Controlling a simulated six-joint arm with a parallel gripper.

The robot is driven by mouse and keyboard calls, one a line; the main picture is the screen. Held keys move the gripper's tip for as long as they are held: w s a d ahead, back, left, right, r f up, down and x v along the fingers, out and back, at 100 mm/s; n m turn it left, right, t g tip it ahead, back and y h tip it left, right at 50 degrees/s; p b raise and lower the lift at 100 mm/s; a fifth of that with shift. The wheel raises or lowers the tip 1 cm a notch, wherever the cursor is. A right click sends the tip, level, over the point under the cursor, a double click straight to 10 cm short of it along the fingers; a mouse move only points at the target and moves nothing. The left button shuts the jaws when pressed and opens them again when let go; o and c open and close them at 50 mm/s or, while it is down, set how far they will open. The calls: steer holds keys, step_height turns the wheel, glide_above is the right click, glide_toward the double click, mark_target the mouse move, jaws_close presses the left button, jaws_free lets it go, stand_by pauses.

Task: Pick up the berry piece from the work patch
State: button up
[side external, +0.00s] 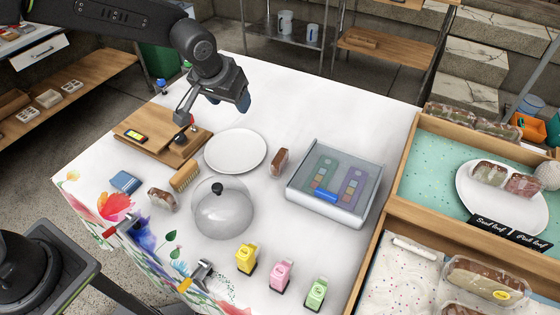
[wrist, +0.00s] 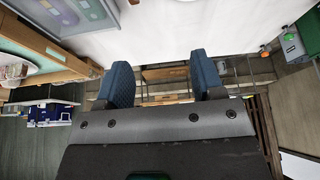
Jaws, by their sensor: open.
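A small brown loaf piece (side external: 278,162) stands on the white table between the plate and the clear-lidded box. A second brown piece in clear wrap (side external: 162,199) lies at the left front, near the brush. I cannot tell from the picture which one is the berry piece, and no marked work patch is plain to see. My gripper (side external: 242,101) hangs above the back of the table, well apart from both pieces. In the wrist view its two blue fingers (wrist: 162,80) are apart with nothing between them.
A white plate (side external: 235,135), a clear dome (side external: 222,222), a clear-lidded box (side external: 366,203) and a wooden board (side external: 150,146) surround the middle. Yellow, pink and green bottles stand in front. Wooden trays (side external: 388,232) border the right. The table's back is clear.

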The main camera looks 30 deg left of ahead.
glide_toward(279, 156)
steer(key=x, duration=0.6)
steer(key=shift+w+a+f, duration=0.1)
steer(key=shift+a+f, duration=0.05)
steer(key=shift+f, duration=0.15)
steer(key=shift+x, duration=2.75)
steer(key=shift+c, duration=0.3)
steer(key=c, duration=0.7)
